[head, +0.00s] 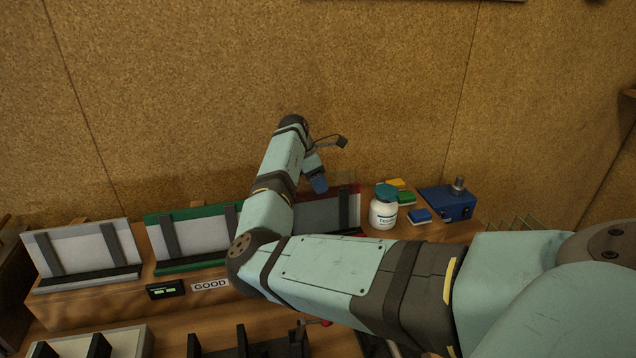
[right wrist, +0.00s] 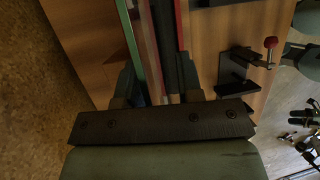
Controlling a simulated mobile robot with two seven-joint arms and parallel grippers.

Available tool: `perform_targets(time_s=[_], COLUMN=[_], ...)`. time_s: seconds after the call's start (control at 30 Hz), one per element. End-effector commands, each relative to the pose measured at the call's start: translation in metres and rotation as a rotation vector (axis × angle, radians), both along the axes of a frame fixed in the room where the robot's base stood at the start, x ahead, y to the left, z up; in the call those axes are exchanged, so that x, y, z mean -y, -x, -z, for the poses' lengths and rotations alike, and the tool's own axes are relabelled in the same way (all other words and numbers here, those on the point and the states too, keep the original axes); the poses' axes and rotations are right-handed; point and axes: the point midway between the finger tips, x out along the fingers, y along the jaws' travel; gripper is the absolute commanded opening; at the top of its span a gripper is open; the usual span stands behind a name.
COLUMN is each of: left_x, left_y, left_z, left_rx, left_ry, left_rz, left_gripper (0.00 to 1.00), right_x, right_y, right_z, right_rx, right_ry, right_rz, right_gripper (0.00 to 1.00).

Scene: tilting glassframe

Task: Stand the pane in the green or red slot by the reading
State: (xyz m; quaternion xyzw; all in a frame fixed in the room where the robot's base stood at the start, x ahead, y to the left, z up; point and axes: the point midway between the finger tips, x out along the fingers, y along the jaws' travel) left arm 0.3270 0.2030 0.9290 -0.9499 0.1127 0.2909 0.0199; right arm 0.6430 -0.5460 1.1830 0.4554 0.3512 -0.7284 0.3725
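The red slot (head: 350,212), a rack with a pale back and dark uprights, stands right of the green slot (head: 199,236). My right arm reaches over to the red slot. My right gripper (head: 318,184) is above it; its fingertips are hard to see in the head view. In the right wrist view the gripper (right wrist: 158,88) has its fingers apart, with red edging and a thin green edge between them. That green edge (right wrist: 131,45) may be the pane; I cannot tell surely. The dark reading display (head: 165,291) shows green marks beside a GOOD label (head: 210,285). My left gripper is out of view.
A grey rack (head: 84,253) stands at the far left. A white bottle (head: 383,211), coloured blocks (head: 399,190) and a blue box (head: 447,203) stand on the right. Dark holders (head: 240,343) stand in front. A red-knobbed clamp (right wrist: 270,43) shows in the wrist view.

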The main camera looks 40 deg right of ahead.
Motion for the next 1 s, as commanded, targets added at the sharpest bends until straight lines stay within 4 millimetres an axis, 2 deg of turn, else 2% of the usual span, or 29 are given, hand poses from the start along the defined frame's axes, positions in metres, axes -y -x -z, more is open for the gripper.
perform_targets(time_s=[0.27, 0.43, 0.57, 0.8, 1.0], left_x=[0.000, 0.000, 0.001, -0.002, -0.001], left_y=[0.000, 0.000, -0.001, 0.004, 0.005], left_z=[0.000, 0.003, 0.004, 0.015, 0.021], left_rx=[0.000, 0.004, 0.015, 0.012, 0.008], left_ry=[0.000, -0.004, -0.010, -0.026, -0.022], left_rz=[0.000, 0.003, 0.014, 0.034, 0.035], left_gripper=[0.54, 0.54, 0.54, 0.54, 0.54], right_x=[-0.001, -0.003, -0.008, -0.020, -0.028], right_y=[0.000, -0.004, -0.012, -0.029, -0.039], right_z=[0.002, -0.010, -0.033, -0.085, -0.115], right_rx=[-0.003, 0.000, 0.001, 0.001, 0.000], right_ry=[-0.002, 0.000, 0.001, 0.002, 0.001], right_rz=[-0.001, -0.001, -0.002, -0.001, -0.001], right_gripper=[0.36, 0.36, 0.36, 0.36, 0.36])
